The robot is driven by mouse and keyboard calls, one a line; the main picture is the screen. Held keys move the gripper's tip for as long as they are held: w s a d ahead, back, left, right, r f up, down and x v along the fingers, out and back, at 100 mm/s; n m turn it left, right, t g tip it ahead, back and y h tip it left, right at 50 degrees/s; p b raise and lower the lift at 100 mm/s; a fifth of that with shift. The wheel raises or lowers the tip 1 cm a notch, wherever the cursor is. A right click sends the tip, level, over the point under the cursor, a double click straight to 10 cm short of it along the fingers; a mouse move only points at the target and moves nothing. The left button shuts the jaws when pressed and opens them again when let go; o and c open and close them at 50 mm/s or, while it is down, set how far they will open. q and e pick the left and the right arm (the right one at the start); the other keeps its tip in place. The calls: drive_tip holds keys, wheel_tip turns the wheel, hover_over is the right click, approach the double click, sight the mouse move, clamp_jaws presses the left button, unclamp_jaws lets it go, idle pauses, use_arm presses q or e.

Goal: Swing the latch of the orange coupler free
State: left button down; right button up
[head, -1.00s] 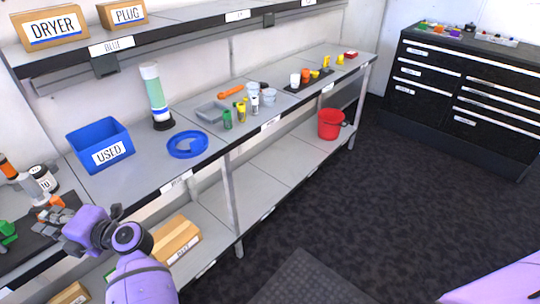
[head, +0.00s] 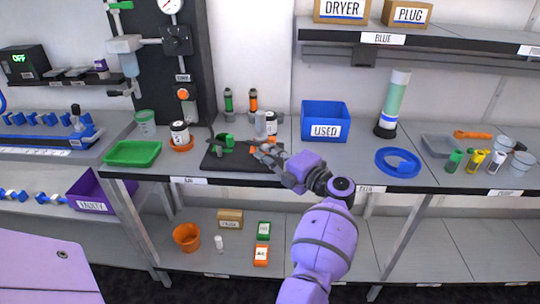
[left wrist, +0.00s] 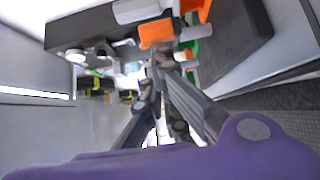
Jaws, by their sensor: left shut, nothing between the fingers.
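The orange coupler (head: 258,141) is on the black mat (head: 222,161) on the bench, partly hidden by my left gripper. In the left wrist view an orange block (left wrist: 155,33) lies just beyond the fingertips, with grey metal parts beside it. I cannot tell which part is the latch or how it stands. My left gripper (head: 262,152) is right at the coupler's front side; in the left wrist view its fingers (left wrist: 163,66) are shut and empty. Whether they touch the coupler is unclear. My right gripper is out of view.
A green coupler (head: 224,141) stands on the mat's left part. A white bottle with a black cap (head: 271,124) stands close behind my gripper. A blue USED bin (head: 325,123) is to the right, a green tray (head: 133,153) to the left. Bench between mat and blue ring (head: 398,162) is mostly clear.

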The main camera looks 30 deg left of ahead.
use_arm(q)
drive_tip(key=shift+w+d+r, duration=0.1)
drive_tip(key=shift+w+d, duration=0.1)
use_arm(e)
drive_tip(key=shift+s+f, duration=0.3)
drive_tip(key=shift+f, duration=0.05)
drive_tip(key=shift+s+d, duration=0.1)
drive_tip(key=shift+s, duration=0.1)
use_arm(q)
drive_tip(key=shift+r, duration=0.1)
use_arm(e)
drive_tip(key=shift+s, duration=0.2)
use_arm(q)
drive_tip(key=shift+w+d, duration=0.1)
drive_tip(key=shift+d, duration=0.1)
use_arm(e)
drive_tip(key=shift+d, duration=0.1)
